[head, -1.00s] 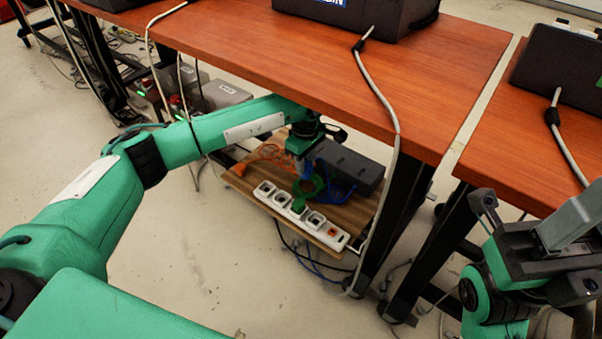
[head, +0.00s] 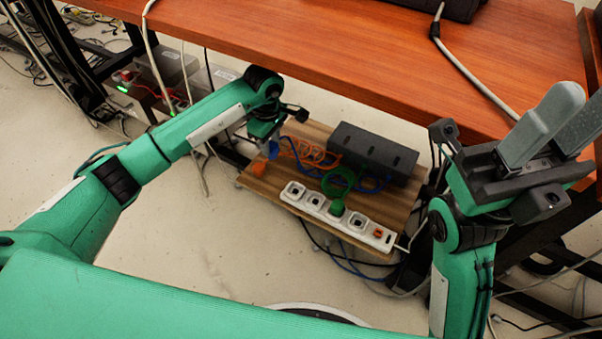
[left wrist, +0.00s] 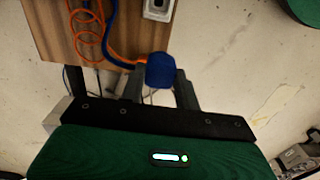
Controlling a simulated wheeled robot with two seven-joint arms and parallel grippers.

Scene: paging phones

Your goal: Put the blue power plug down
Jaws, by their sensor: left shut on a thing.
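The blue power plug (head: 272,149) is in my left gripper (head: 270,141), over the left part of the wooden board (head: 318,131). In the left wrist view the blue plug (left wrist: 160,70) sits between the two fingertips (left wrist: 160,84), near the board's edge, with its blue cord running off to the upper left. I cannot tell whether the plug touches the board. My right gripper (head: 568,112) is raised at the right, with its two grey fingers apart and nothing seen between them.
A white power strip (head: 366,230) lies along the board's front, with a green plug (head: 337,207) in it. An orange plug (head: 258,168) lies at the board's left edge. A black box (head: 372,152) stands behind. The brown tabletop (head: 330,45) overhangs the back.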

